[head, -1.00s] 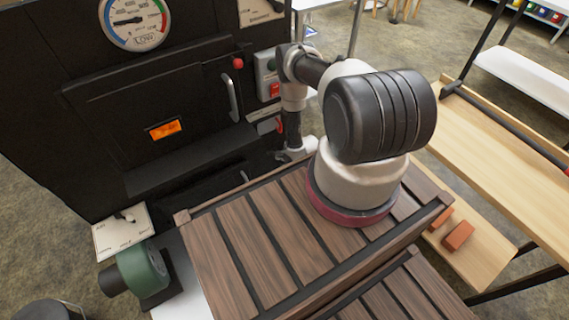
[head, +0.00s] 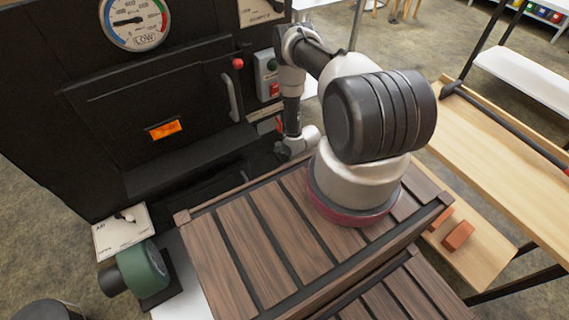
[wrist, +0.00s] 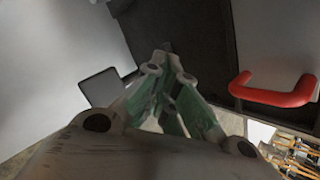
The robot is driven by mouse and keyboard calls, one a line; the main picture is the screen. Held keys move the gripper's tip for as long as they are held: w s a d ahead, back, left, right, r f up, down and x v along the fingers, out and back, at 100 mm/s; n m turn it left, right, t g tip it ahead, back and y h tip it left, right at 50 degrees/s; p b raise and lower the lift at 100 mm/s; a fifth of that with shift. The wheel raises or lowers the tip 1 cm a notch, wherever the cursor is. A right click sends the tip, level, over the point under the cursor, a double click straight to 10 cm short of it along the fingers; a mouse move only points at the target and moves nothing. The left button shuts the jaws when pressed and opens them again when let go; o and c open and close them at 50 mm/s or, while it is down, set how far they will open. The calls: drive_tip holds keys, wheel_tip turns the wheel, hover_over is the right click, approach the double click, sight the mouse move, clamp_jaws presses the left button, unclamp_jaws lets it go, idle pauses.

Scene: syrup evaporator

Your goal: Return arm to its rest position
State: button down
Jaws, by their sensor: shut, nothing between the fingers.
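My gripper shows in the wrist view (wrist: 168,70), its greenish fingers drawn together with nothing between them. In the head view only a small part of the gripper (head: 285,150) shows beside the black evaporator front, low and right of the door. My arm is bent: it reaches out from the slatted deck, over to the evaporator, then down. I cannot tell from these views whether the gripper touches anything.
The black evaporator (head: 150,90) has a door handle (head: 230,97), a gauge (head: 135,20) and a switch box (head: 267,75) near my forearm. A red handle (wrist: 275,92) shows in the wrist view. A green blower (head: 143,270) stands left; a wooden bench (head: 510,130) stands right.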

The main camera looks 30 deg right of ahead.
idle(0.6)
drive_tip(key=s+n, duration=0.1)
drive_tip(key=s+f+n+g, duration=0.2)
drive_tip(key=s+n, duration=0.1)
drive_tip(key=shift+d+f, duration=0.1)
drive_tip(key=shift+d, duration=0.15)
drive_tip(key=s+d+r+n+g+h, duration=0.15)
drive_tip(key=s+n+g, duration=0.45)
drive_tip(key=s, duration=0.6)
wheel_tip(320, 180, up, 42)
drive_tip(key=s+f+n+g, duration=0.1)
drive_tip(key=n+g, duration=0.2)
drive_tip(key=n, duration=0.7)
drive_tip(key=s+a+r+n+t, duration=0.1)
drive_tip(key=s+r, duration=0.3)
drive_tip(key=r, duration=0.7)
drive_tip(key=s+a+r+n+t, duration=0.2)
drive_tip(key=s+a+r+t, duration=0.2)
drive_tip(key=r, duration=0.7)
drive_tip(key=s+a+r+n+t, duration=0.1)
drive_tip(key=s+a+r+t, duration=0.2)
drive_tip(key=s+r, duration=0.3)
wheel_tip(320, 180, up, 6)
drive_tip(key=shift+f, duration=0.25)
